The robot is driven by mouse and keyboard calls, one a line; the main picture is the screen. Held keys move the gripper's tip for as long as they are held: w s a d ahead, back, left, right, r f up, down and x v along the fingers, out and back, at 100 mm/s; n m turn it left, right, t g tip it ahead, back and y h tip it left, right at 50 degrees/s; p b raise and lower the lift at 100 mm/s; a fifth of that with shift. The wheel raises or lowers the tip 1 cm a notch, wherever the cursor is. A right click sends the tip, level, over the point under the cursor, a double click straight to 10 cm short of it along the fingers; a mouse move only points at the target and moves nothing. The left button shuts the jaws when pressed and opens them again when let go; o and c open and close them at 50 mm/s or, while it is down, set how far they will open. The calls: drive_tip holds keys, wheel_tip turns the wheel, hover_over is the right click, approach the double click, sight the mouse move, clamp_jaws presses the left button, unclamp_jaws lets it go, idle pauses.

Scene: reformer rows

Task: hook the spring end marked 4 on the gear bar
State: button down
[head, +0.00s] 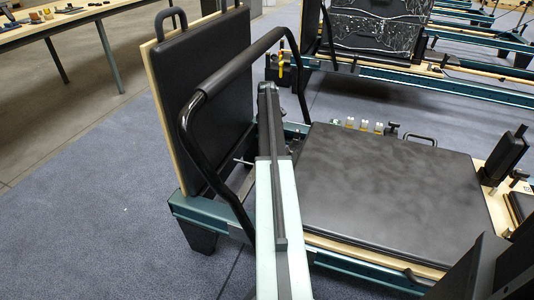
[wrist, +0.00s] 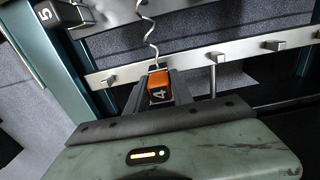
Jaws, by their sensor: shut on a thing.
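The spring end marked 4 (wrist: 160,86) is an orange and black block in the wrist view. My gripper (wrist: 158,76) is shut on it. A thin wavy spring (wrist: 151,38) runs up from it to the picture's top. The gear bar (wrist: 245,52) is a pale metal strip with several square pegs (wrist: 215,57), crossing behind the gripper. The block appears just on the near side of the bar, between two pegs; I cannot tell whether it touches. In the head view my arm hides the gripper and the block.
In the head view, a black foot bar (head: 240,70) arches beside my arm. The padded carriage (head: 390,190) lies right, and an upright padded board (head: 205,95) stands left.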

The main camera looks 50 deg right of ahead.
drive_tip(key=shift+f+b, duration=1.35)
drive_tip(key=shift+f, duration=0.1)
drive_tip(key=c, duration=1)
unclamp_jaws()
drive_tip(key=shift+r, duration=0.1)
drive_tip(key=shift+c, duration=0.2)
